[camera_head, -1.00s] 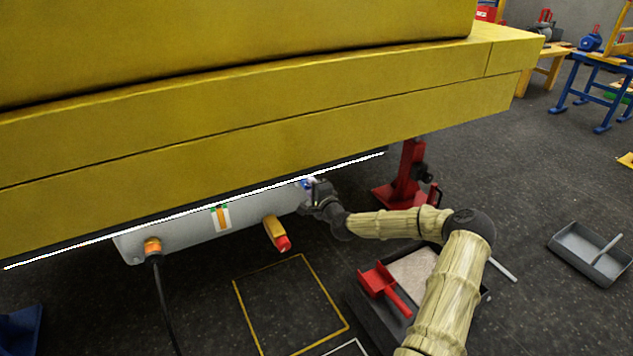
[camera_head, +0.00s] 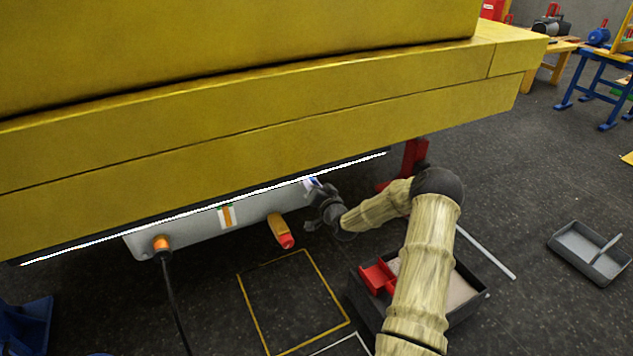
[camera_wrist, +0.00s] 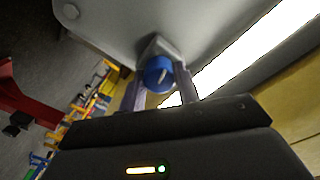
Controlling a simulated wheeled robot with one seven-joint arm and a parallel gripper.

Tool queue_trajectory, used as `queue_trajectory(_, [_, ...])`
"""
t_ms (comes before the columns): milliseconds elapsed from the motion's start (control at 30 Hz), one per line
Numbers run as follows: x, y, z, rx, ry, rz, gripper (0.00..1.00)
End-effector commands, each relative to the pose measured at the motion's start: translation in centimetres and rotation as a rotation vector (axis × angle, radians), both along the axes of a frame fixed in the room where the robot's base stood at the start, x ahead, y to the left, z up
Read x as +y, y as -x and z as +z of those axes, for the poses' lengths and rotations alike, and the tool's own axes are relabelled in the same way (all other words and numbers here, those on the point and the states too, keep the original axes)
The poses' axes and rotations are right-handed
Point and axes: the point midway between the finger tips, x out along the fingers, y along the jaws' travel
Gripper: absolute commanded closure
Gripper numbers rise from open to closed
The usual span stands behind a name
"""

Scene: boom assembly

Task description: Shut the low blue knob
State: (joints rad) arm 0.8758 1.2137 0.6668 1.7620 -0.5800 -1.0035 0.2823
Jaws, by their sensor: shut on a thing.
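In the head view my gripper (camera_head: 316,192) is at the right end of the grey tank (camera_head: 190,236), under the yellow boom (camera_head: 270,130). The knob is mostly hidden there by my gripper.
An orange-yellow handle with a red tip (camera_head: 281,231) hangs under the tank. An orange plug (camera_head: 162,243) with a black cable is at its left. A dark bin with a red scoop (camera_head: 375,277) stands below my arm. A red stand (camera_head: 413,155) is behind.

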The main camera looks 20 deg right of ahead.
Motion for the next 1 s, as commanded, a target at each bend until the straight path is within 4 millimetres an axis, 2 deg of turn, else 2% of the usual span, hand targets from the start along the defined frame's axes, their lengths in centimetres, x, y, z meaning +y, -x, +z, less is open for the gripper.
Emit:
queue_trajectory(200, [0.38,0.15,-0.46,0.006,0.203,0.009,0.9])
queue_trajectory(500, [0.45,0.13,-0.6,0.0,0.42,0.009,0.91])
queue_trajectory(700, [0.53,0.07,-0.6,-0.004,0.497,0.009,0.91])
queue_trajectory(1000, [0.88,-0.09,-0.57,-0.007,0.525,0.012,0.91])
